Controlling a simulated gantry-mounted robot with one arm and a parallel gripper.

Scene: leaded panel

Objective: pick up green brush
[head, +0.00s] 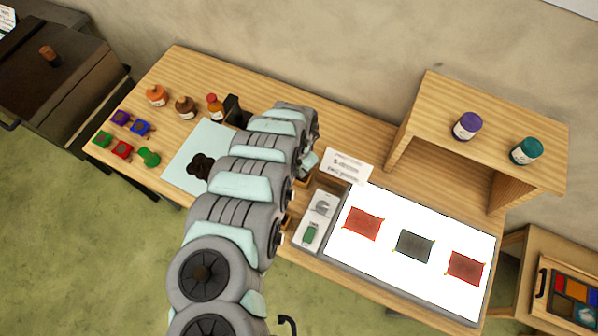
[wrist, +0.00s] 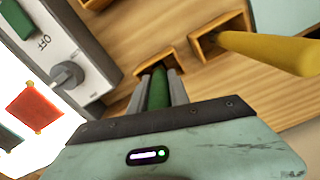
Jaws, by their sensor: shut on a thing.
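The green brush (wrist: 158,88) shows in the wrist view as a green handle between the two fingers of my gripper (wrist: 159,86). My gripper is shut on it. The far end of the brush meets a small square wooden holder (wrist: 146,63); I cannot tell whether it is inside the holder or just above it. The rest of the brush is hidden by my gripper's body. In the head view my arm covers the brush and my fingers.
A yellow handle (wrist: 270,50) stands in a second wooden holder (wrist: 207,45), close by on the right. A switch box (wrist: 65,55) with a knob and the lit panel (head: 340,245) are near. A shelf (head: 480,125) with two jars stands at the right.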

